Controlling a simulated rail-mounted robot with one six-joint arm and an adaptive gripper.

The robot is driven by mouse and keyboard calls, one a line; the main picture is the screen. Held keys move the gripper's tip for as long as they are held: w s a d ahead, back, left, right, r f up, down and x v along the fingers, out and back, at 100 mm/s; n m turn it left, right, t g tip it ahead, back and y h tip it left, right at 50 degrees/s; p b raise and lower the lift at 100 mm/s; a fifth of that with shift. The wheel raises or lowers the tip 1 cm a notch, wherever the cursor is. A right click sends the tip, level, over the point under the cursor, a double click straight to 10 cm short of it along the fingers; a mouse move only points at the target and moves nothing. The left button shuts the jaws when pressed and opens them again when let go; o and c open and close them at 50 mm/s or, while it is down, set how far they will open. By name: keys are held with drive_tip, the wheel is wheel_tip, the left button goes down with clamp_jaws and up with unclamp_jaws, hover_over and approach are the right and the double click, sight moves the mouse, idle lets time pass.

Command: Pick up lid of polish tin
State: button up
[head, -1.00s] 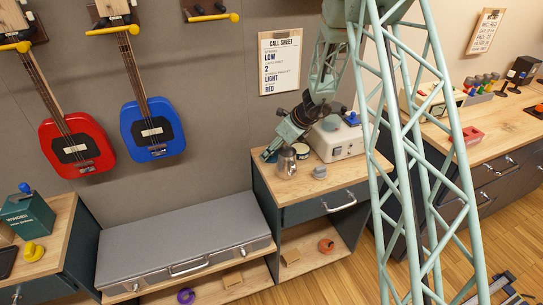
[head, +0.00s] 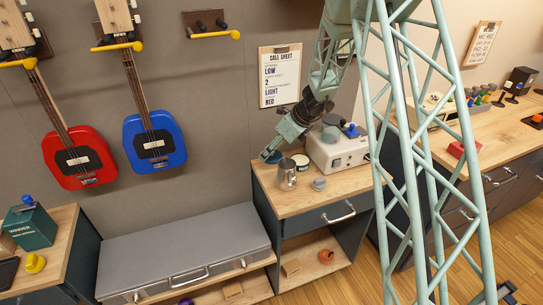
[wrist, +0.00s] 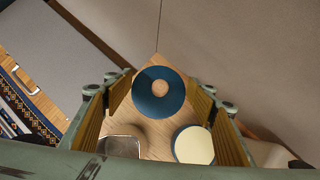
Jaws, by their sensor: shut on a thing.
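The polish tin lid is a dark blue disc with a small tan centre (wrist: 158,92), seen between my fingertips in the wrist view. My gripper (head: 270,157) is shut on the lid (head: 276,157) at the back left of the small wooden cabinet top, seemingly a little above it. The yellow finger pads (wrist: 160,92) flank the disc. The polish tin (wrist: 194,146) is open, with a cream face and blue rim. It stands on the cabinet top to the right of the lid and also shows in the head view (head: 301,161).
A metal jug (head: 287,178) stands close in front of the tin, with a small grey piece (head: 319,184) to its right. A pale box with knobs (head: 340,150) fills the back right of the cabinet top (head: 300,203). A grey case (head: 185,250) lies on the lower bench to the left.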

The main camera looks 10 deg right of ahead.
drive_tip(key=shift+r+p, duration=0.4)
drive_tip(key=shift+r, duration=1.55)
drive_tip(key=shift+a+r+n+g+y, duration=0.2)
drive_tip(key=shift+a+n, duration=0.25)
drive_tip(key=shift+a+r+n+g+y, duration=0.2)
drive_tip(key=shift+a+n, duration=0.25)
drive_tip(key=a+n+g, duration=0.1)
drive_tip(key=s+a+r+n+y, duration=0.1)
drive_tip(key=n, duration=0.1)
drive_tip(key=shift+s+a+r+g, duration=0.1)
drive_tip(key=shift+a+r+g, duration=0.1)
drive_tip(key=shift+g, duration=0.2)
drive_tip(key=s+d+r+n+g, duration=0.2)
drive_tip(key=s+n+g, duration=0.1)
drive_tip(key=s+n, duration=0.2)
drive_tip(key=s+d+r+n+g+h, duration=0.1)
drive_tip(key=s+d+r+n+g, duration=0.1)
drive_tip(key=s+n, duration=0.4)
drive_tip(key=shift+s+n+g, duration=0.2)
drive_tip(key=shift+n+g, duration=0.6)
drive_tip(key=shift+a, duration=0.1)
